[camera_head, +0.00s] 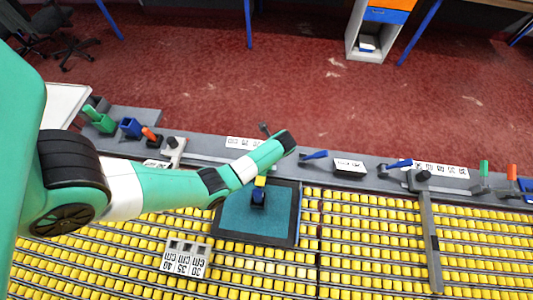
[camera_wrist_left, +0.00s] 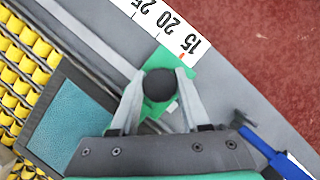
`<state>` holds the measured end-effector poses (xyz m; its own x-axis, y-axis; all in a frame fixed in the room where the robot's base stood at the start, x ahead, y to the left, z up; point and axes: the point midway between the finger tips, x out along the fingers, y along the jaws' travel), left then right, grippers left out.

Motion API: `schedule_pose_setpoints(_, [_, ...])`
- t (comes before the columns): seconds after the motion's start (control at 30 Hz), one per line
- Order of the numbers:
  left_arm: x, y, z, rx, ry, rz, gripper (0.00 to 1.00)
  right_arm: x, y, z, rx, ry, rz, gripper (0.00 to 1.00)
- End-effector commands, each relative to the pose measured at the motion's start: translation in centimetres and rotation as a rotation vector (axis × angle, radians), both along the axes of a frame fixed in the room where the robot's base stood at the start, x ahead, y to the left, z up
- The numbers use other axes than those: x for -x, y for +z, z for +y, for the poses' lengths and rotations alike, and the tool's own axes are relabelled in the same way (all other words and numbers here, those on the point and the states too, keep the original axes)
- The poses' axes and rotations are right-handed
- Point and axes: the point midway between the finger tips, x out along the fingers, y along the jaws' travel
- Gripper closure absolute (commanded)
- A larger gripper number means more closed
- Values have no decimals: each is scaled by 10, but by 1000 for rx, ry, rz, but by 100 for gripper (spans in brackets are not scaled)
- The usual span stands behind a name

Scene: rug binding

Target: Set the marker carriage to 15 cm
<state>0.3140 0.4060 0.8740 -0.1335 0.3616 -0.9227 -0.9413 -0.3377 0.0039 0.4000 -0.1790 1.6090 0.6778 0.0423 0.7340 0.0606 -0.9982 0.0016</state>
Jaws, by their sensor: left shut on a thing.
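In the left wrist view, my left gripper (camera_wrist_left: 161,100) is shut on the round black knob (camera_wrist_left: 159,84) of the green marker carriage (camera_wrist_left: 204,75). The carriage sits on the grey rail beside the white scale (camera_wrist_left: 163,26). A small orange-red mark (camera_wrist_left: 183,56) on the carriage lies by the scale's end, next to the printed 15. The 20 and 25 are farther up-left. In the head view my left arm covers the carriage and gripper, and part of the scale (camera_head: 245,143) shows behind it. My right gripper is not in view.
A labelled grey block (camera_head: 187,257) lies in front.

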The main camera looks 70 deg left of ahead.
Motion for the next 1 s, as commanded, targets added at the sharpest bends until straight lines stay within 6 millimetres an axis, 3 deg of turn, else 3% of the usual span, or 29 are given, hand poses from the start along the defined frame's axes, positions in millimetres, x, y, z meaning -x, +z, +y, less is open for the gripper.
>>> schedule_pose_setpoints(0.13, [-3, 0, -1, 2, -4, -7, 100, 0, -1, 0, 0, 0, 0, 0])
schedule_pose_setpoints(0.17, [-3, 0, -1, 2, -4, -7, 52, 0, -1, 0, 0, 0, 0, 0])
schedule_pose_setpoints(0.33, [-2, 0, -1, 1, -3, -6, 24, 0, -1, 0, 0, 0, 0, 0])
schedule_pose_setpoints(0.67, [-2, 4, -2, 1, -2, -4, 24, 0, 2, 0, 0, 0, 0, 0])
schedule_pose_setpoints(0.77, [-4, 17, -6, 0, -3, -6, 24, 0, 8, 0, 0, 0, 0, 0])
schedule_pose_setpoints(1.0, [-12, 70, -26, -1, -5, -8, 24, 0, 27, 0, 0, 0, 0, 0])
